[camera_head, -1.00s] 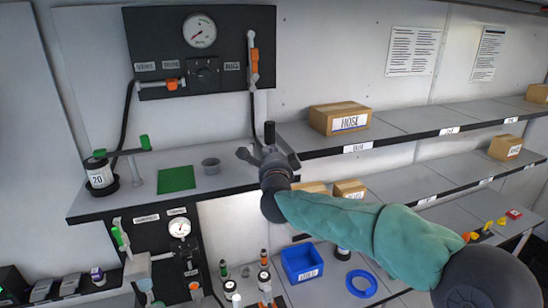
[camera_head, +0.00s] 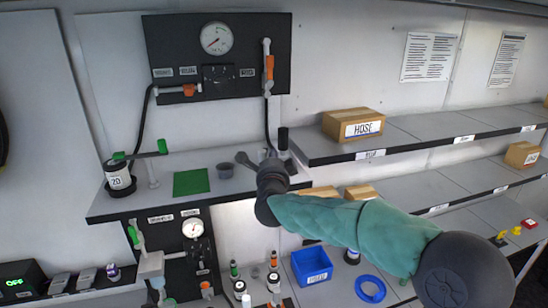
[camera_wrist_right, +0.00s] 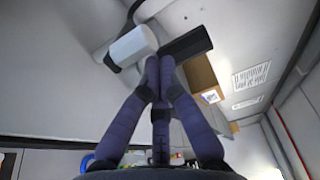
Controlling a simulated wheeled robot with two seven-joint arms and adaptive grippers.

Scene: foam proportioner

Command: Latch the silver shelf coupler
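My right gripper (camera_head: 262,163) is at the right end of the upper left shelf, mostly covered by its own wrist in the head view. In the right wrist view its fingers (camera_wrist_right: 160,65) converge with the tips together, and I see nothing between them. Just beyond the tips are a silver-grey cylinder (camera_wrist_right: 133,46) and a black cylinder (camera_wrist_right: 187,42). The silver part appears to belong to the shelf coupler; whether the fingertips touch it cannot be told. The black cylinder (camera_head: 283,138) stands upright behind the gripper in the head view. The coupler's lever position is not clear. My left gripper is not in view.
A black gauge panel (camera_head: 217,65) is above. A HOSE box (camera_head: 353,124) stands right. A blue bin (camera_head: 311,264) is below.

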